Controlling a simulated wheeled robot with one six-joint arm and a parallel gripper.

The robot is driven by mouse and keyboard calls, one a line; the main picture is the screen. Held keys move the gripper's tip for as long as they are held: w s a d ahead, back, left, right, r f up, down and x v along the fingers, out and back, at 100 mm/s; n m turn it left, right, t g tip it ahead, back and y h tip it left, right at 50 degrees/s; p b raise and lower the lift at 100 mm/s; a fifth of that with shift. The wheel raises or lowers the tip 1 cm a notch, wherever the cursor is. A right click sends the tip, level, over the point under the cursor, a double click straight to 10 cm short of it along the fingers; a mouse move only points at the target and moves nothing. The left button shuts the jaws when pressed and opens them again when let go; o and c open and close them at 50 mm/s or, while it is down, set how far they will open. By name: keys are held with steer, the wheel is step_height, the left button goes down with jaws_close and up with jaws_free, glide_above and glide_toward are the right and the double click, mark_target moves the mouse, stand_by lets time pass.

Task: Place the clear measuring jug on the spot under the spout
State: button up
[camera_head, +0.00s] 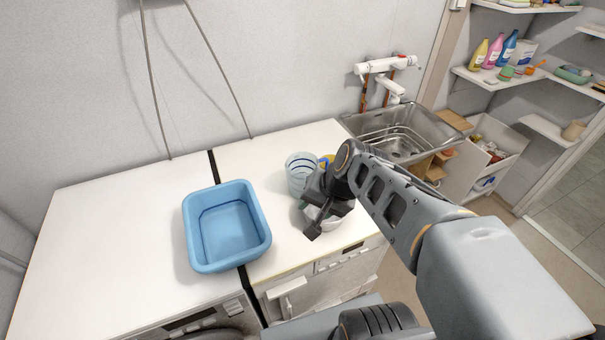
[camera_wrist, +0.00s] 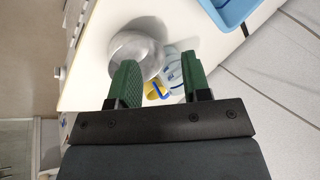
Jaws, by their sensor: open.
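A clear, bluish jug with dark blue bands (camera_head: 298,170) stands upright on the white worktop, just left of my gripper in the head view. In the wrist view the jug (camera_wrist: 173,68) shows beyond the fingers, partly hidden by the right one. My gripper (camera_wrist: 160,65) is open, with nothing held between its green pads. It also shows in the head view (camera_head: 310,217), low over the worktop. The white spout (camera_head: 390,87) hangs from the wall tap over the metal sink (camera_head: 425,124). My arm is in front of the worktop right of the jug.
A pale round bowl (camera_wrist: 137,48) sits beside the jug, partly hidden by my gripper in the head view. A yellow and blue item (camera_wrist: 157,90) is close by. A blue basin (camera_head: 227,230) stands to the left. The far left worktop is clear.

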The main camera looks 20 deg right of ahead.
steer(key=w+d+f+m+t+y+b, duration=0.1)
steer(key=w+d+f+m+y+b, duration=0.2)
steer(key=w+m, duration=0.4)
steer(key=m+t+h, duration=0.2)
steer(key=m+t, duration=0.6)
steer(key=m, duration=1.1)
glide_toward(327, 165)
steer(key=shift+h, duration=0.4)
steer(key=shift+p+x, duration=0.7)
steer(key=shift+x, duration=4.75)
steer(key=shift+s+f+m, duration=0.1)
steer(key=shift+f+m, duration=0.1)
steer(key=shift+m, duration=0.1)
jaws_close()
